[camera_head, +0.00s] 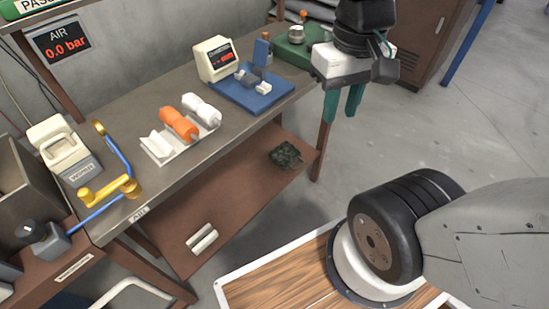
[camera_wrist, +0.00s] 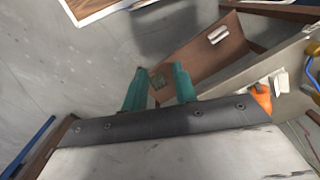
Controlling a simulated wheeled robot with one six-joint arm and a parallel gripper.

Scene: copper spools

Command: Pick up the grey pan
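I cannot make out a grey pan for certain. A small round grey piece (camera_head: 296,35) on a green base (camera_head: 292,50) at the far end of the bench may be it, but it is too small to tell. My gripper (camera_head: 342,104) hangs in the air to the right of that base, just off the bench end, fingers pointing down. In the wrist view its two green fingers (camera_wrist: 159,82) stand apart with nothing held between them. The small grey piece cannot be made out in the wrist view.
A dark green object (camera_head: 286,155) lies on the lower shelf. Floor to the right is clear.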

